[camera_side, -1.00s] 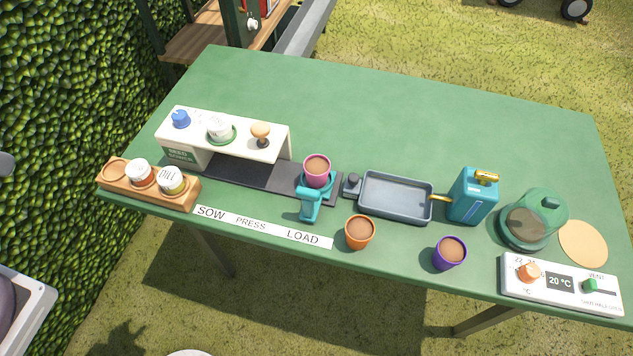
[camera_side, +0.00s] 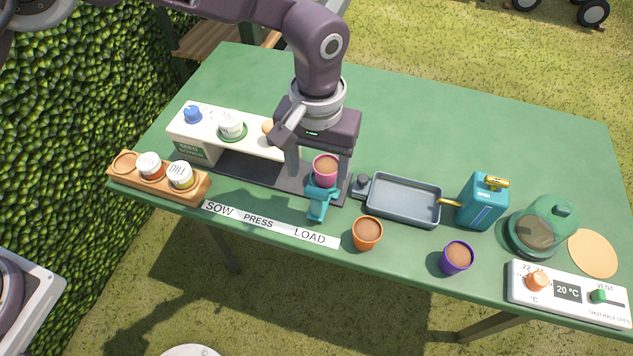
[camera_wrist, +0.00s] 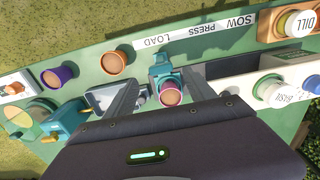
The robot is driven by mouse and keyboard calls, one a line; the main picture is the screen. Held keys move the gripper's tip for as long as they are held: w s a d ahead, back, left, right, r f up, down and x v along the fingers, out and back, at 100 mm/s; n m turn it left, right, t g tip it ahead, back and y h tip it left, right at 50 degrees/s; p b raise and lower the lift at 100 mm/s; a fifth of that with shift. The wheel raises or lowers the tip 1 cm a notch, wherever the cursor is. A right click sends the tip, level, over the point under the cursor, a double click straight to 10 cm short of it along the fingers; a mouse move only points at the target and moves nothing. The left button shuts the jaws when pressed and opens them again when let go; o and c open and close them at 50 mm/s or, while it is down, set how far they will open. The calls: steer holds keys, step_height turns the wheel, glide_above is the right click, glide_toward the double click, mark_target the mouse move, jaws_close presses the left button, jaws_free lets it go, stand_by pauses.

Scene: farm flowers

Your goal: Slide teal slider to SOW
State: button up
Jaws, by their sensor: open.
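The teal slider (camera_side: 319,202) stands at the LOAD end of the dark track (camera_side: 258,176), with a pink pot (camera_side: 325,170) of soil on it. The SOW label (camera_side: 219,210) is at the left end of the white strip, with PRESS in the middle and LOAD at the right. My gripper (camera_side: 318,170) is open above the slider, its fingers on either side of the pink pot. In the wrist view the slider (camera_wrist: 166,70) and the pink pot (camera_wrist: 171,95) show between the two spread fingers. I cannot tell whether either finger touches the pot.
The white seeder housing (camera_side: 205,133) spans the track on the left. A grey tray (camera_side: 402,200) stands close to the right of the slider. An orange pot (camera_side: 367,233) and a purple pot (camera_side: 456,257) stand in front. A wooden jar rack (camera_side: 150,182) is at far left.

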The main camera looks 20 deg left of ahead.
mark_target(317, 190)
step_height(317, 190, down, 5)
steer(key=shift+f, duration=0.1)
steer(key=shift+c, duration=0.4)
jaws_close()
